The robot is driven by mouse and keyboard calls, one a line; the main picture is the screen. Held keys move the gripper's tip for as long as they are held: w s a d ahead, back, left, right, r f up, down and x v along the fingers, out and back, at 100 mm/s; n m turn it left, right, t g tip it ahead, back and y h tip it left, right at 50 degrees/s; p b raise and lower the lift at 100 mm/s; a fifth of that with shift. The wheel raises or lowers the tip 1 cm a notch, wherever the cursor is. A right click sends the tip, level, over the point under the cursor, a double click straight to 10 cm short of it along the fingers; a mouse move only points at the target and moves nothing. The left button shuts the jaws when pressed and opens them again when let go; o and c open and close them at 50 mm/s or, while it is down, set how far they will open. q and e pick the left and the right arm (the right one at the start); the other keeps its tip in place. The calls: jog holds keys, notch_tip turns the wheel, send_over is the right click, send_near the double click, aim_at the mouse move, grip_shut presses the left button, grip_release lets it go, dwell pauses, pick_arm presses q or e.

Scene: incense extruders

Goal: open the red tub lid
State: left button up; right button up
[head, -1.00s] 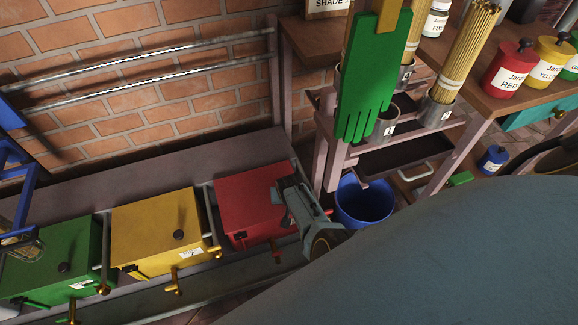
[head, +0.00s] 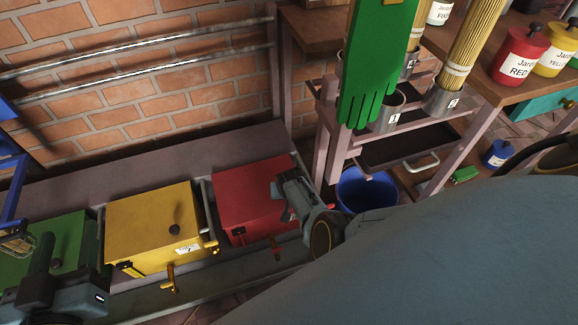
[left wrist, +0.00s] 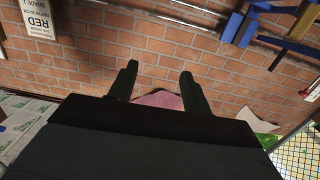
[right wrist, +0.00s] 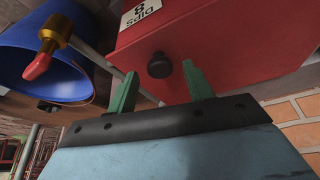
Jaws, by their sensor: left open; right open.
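The red tub (head: 252,195) is a box with a closed flat lid, at the right end of the row in the head view. It fills the upper right of the right wrist view (right wrist: 225,45), where a black knob (right wrist: 159,66) stands out from it. My right gripper (head: 282,190) is at the tub's right side. Its open green fingers (right wrist: 158,80) lie either side of the knob, not visibly closed on it. My left gripper (head: 42,252) is over the green tub at lower left. In the left wrist view its fingers (left wrist: 158,75) are apart and empty, facing the brick wall.
A yellow tub (head: 152,225) stands left of the red one, and a green tub (head: 62,235) beyond it. A blue bucket (head: 365,192) is right of the red tub. A rack with cups (head: 385,118) of sticks and a green glove (head: 378,60) stands behind the bucket.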

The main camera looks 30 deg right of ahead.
pick_arm(q)
jog(key=shift+d+r+t, duration=0.15)
jog(key=shift+r+t, duration=0.45)
jog(key=shift+r, duration=0.25)
pick_arm(e)
jog(key=shift+w+d+f, duration=0.1)
jog(key=shift+f, duration=0.05)
grip_shut()
